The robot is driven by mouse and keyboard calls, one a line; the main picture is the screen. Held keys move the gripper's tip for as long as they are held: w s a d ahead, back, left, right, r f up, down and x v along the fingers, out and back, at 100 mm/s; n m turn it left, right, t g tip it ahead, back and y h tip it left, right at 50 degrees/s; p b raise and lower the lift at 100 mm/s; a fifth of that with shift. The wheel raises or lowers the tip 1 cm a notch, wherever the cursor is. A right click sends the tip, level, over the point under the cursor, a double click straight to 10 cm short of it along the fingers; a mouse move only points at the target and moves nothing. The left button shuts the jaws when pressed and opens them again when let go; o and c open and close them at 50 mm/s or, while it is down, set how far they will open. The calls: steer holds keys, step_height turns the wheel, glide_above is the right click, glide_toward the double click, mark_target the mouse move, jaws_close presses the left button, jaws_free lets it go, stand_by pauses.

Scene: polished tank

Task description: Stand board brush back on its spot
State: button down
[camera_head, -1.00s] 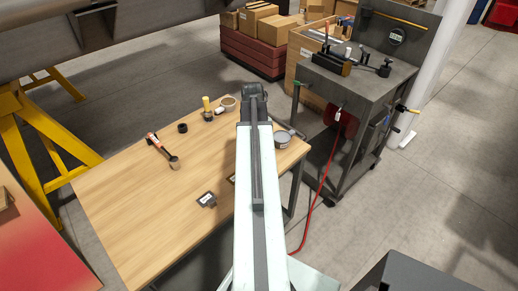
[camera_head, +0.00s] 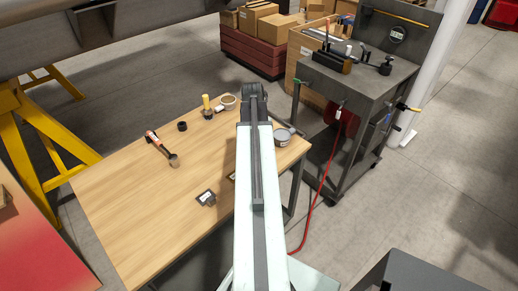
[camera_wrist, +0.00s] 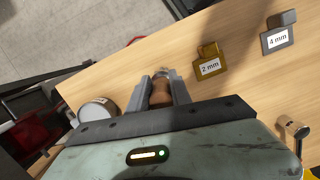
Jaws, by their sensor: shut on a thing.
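In the wrist view, my gripper (camera_wrist: 162,82) is shut on a brown, rounded wooden piece (camera_wrist: 161,95), which looks like the handle of the board brush. A small greyish part shows just beyond it between the fingertips; the rest is hidden by the fingers and wrist. The wooden tabletop (camera_wrist: 235,105) lies below; I cannot tell whether the held piece touches it. In the head view, my own arm reaches over the right part of the table (camera_head: 125,215) and hides the gripper and the held piece.
A brass holder marked 2 mm (camera_wrist: 208,60) and a grey one marked 4 mm (camera_wrist: 280,38) are on the table. A round tin (camera_head: 282,139) is right of my arm. A grey cart (camera_head: 350,90) stands beyond.

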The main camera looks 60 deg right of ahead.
steer(key=shift+f+b, duration=0.3)
steer(key=shift+f, duration=0.1)
steer(key=shift+r, duration=0.1)
steer(key=c, duration=1.1)
jaws_free()
steer(key=r+p, duration=0.5)
steer(key=w+r+p, duration=0.1)
steer(key=r+p, duration=0.2)
steer(key=shift+d, duration=0.25)
